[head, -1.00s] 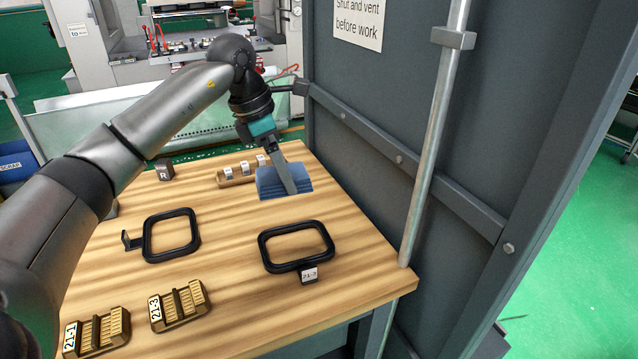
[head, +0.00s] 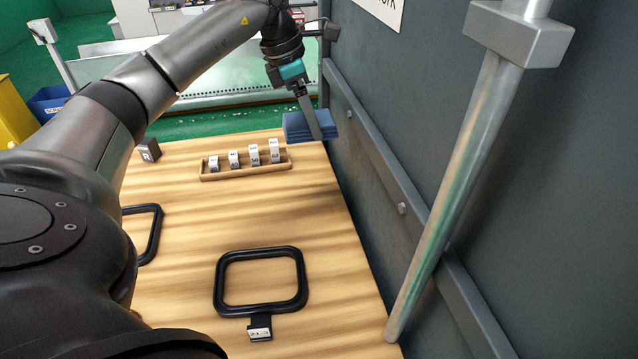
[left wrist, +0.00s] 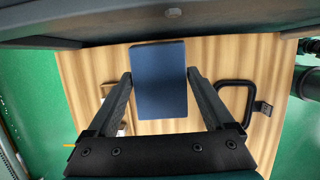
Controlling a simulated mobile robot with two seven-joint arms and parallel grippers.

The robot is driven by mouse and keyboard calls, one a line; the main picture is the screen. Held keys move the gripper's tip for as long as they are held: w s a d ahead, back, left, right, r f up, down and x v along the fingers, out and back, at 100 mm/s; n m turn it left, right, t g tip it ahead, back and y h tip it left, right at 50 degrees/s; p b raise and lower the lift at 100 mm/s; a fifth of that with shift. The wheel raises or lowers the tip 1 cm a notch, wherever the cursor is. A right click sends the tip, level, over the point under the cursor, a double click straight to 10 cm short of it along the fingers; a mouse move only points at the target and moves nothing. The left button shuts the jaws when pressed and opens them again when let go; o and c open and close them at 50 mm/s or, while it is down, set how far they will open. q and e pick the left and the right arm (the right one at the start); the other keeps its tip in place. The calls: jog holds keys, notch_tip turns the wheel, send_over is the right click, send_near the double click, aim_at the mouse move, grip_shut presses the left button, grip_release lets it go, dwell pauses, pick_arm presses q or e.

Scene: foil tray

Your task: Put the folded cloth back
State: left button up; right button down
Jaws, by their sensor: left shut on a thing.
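The folded blue cloth (head: 297,126) is in my left gripper (head: 312,115), near the far right corner of the wooden table in the head view. In the left wrist view the cloth (left wrist: 159,80) lies between the two fingers of the left gripper (left wrist: 159,85). The gripper is shut on it. The cloth looks held above the table, close to the grey wall panel. A black rectangular frame with a tag (head: 261,282) lies on the near part of the table. A second black frame (head: 148,235) is partly hidden by my left arm. My right gripper is out of view.
A wooden rack (head: 245,172) with several white labelled blocks stands near the table's far edge, left of the cloth. A small dark block (head: 149,150) is farther left. The grey panel (head: 420,150) and a metal post (head: 465,180) bound the right side. The table's middle is bare.

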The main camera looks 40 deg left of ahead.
pick_arm(q)
notch_tip(320, 180, down, 5)
jog(key=b, duration=0.2)
send_over(316, 196)
jog(key=s, duration=0.1)
jog(key=f, duration=0.7)
jog(key=shift+a+f, duration=0.3)
jog(key=shift+a, duration=0.05)
jog(key=shift+f, duration=0.45)
notch_tip(316, 196, down, 3)
jog(key=shift+f+b, duration=0.2)
jog(key=shift+b, duration=0.2)
jog(key=shift+f, duration=0.45)
jog(key=o, duration=0.9)
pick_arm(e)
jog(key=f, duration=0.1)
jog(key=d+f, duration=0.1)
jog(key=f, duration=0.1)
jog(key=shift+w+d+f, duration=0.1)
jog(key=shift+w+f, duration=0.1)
